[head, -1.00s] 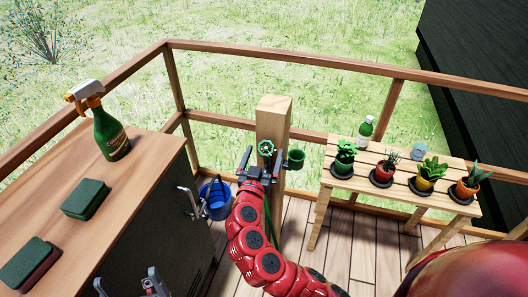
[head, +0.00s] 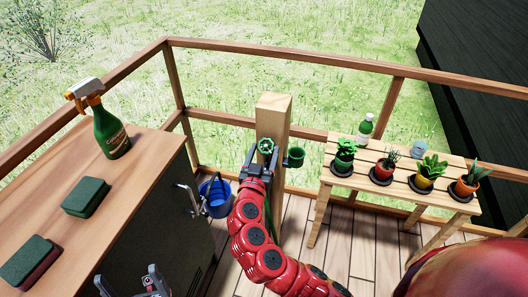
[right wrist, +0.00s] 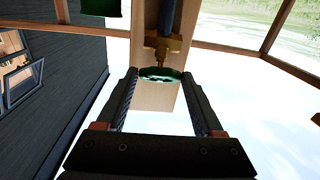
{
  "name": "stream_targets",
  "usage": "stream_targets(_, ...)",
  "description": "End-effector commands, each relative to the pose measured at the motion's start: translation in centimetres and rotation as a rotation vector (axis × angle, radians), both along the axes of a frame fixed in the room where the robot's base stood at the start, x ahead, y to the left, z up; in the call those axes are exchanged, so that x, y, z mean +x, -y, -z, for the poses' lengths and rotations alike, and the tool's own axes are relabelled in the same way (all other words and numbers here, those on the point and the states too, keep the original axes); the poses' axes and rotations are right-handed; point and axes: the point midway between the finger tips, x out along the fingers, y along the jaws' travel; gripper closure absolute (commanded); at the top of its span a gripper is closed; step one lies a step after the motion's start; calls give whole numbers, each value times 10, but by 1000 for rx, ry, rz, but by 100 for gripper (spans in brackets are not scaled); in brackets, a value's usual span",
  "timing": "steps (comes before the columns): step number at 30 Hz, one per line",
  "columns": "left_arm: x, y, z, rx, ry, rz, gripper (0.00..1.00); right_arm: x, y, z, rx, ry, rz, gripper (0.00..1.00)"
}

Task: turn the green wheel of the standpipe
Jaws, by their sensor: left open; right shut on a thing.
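The green wheel (head: 265,146) is on the front of the wooden post (head: 274,108) of the standpipe, near its top. In the right wrist view the wheel (right wrist: 160,75) sits between my fingertips, below a brass fitting (right wrist: 163,45). My right gripper (head: 262,157) is shut on the wheel, with one finger at each side of it; it also shows in the right wrist view (right wrist: 160,84). My left gripper (head: 130,284) is open and empty at the bottom left, beside the cabinet.
A cabinet (head: 120,175) with a spray bottle (head: 111,132) and two sponges stands left. A blue bucket (head: 217,198) is by the post. A green cup (head: 296,157) is on the post's right. A slatted table (head: 400,190) with potted plants stands right. A railing (head: 330,63) runs behind.

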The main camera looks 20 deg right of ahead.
Motion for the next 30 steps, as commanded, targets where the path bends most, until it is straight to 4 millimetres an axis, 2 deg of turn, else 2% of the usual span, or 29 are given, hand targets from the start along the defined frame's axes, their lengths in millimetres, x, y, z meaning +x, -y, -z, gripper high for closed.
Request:
stream_targets(11, 0, 0, -19, 0, 0, 0, 1, -3, 7, -5, -97, -67, -155, 86)
stream_targets(24, 0, 0, -79, 0, 0, 0, 1, -4, 11, -10, -250, -172, -404, 86)
stream_targets(30, 0, 0, -96, 0, 0, 0, 1, -3, 12, -7, -292, -199, -469, 86)
